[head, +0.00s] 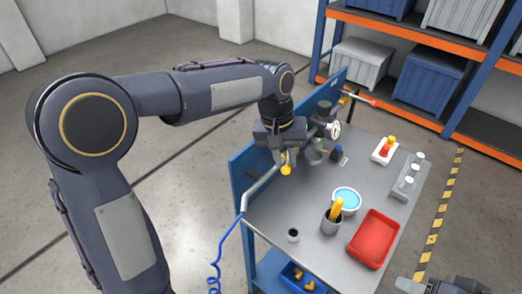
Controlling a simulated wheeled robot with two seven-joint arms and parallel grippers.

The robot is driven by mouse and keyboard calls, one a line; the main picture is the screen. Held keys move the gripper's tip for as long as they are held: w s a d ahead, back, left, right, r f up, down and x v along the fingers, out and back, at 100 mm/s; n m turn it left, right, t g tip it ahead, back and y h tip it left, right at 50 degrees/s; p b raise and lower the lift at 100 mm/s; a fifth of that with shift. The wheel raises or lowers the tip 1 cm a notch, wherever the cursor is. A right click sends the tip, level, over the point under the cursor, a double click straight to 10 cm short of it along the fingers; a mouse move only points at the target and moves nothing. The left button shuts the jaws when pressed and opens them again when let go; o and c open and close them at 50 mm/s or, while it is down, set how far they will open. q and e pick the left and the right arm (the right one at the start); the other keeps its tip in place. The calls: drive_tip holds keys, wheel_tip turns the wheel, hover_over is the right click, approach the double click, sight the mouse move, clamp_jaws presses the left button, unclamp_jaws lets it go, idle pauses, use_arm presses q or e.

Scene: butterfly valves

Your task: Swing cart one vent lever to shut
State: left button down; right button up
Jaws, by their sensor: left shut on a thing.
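The cart (320,180) has a grey metal top and a blue back panel. A grey pipe (262,188) runs along its left edge, with a blue coiled hose hanging from its end. My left gripper (284,153) reaches down over this pipe and is shut on a lever with a yellow end (286,170). The gripper hides most of the lever and its valve, so its exact angle cannot be told. Part of my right gripper (440,286) shows at the bottom right edge; its fingers cannot be made out.
A white handwheel (332,131) and a red-handled valve (360,97) stand close behind the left gripper. On the cart are a red tray (374,238), a cup with yellow handles (332,222), a blue-filled bowl (346,200) and a red-button box (385,150). Shelving stands behind.

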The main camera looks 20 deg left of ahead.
use_arm(q)
drive_tip(key=w+d+n+t+y+p, duration=0.1)
drive_tip(key=w+d+n, duration=0.3)
drive_tip(key=n, duration=0.8)
drive_tip(key=shift+d+t+p, duration=0.4)
drive_tip(key=shift+d+p, duration=0.3)
drive_tip(key=shift+d, duration=0.4)
drive_tip(key=c, duration=1.5)
unclamp_jaws()
drive_tip(key=v, duration=0.8)
drive_tip(key=shift+d+b, duration=0.15)
drive_tip(key=shift+b, duration=0.2)
